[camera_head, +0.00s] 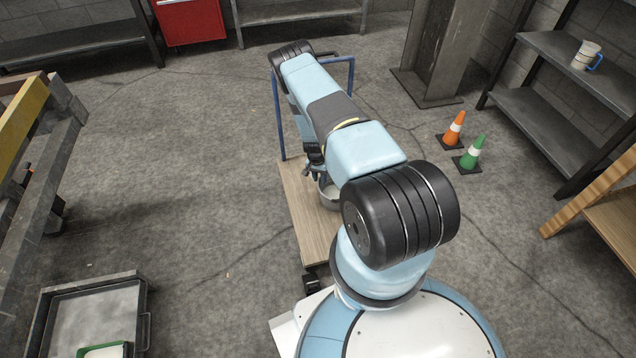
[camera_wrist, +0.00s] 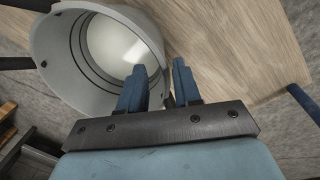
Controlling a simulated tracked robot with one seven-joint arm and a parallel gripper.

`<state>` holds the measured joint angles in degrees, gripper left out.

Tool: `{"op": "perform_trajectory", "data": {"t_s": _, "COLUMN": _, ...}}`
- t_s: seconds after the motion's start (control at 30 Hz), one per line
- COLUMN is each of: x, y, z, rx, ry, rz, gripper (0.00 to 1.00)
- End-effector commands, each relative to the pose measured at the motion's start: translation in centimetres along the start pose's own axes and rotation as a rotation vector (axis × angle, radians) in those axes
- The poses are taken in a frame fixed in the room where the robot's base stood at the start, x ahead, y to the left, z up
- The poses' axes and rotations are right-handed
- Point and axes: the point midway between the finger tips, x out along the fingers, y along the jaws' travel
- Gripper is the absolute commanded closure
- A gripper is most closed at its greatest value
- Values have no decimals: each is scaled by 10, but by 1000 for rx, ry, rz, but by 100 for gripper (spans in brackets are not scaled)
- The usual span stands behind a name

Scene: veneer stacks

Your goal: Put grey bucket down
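The grey bucket (camera_wrist: 52,65) fills the upper left of the wrist view, its round mouth facing the camera and its inside looking empty. In the head view the bucket (camera_head: 329,194) shows only partly beside my arm, over the wooden top of a cart (camera_head: 306,215). My arm hides the rest. My gripper (camera_wrist: 160,72) has its two blue fingers apart. The left finger overlaps the bucket's mouth and the right one is just outside the rim, with the bucket's wall between them. Whether the bucket's base rests on the wood is hidden.
The cart has blue rails (camera_head: 277,115). A grey tray (camera_head: 145,300) stands at lower left. An orange cone (camera_head: 454,130) and a green cone (camera_head: 472,153) stand right of the cart, near a shelf holding a mug (camera_head: 586,56). The floor left of the cart is clear.

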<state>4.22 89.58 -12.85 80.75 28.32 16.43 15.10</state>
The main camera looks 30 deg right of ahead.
Motion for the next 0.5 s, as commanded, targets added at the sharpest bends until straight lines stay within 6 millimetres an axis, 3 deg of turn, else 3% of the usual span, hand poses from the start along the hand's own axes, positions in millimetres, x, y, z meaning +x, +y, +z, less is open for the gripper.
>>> {"op": "perform_trajectory", "data": {"t_s": 0.3, "x": -55, "y": 0, "z": 0, "rx": -1, "ry": 0, "rz": -1, "gripper": 67}}
{"op": "perform_trajectory", "data": {"t_s": 0.5, "x": -77, "y": 0, "z": 0, "rx": -1, "ry": 1, "rz": 0, "gripper": 67}}
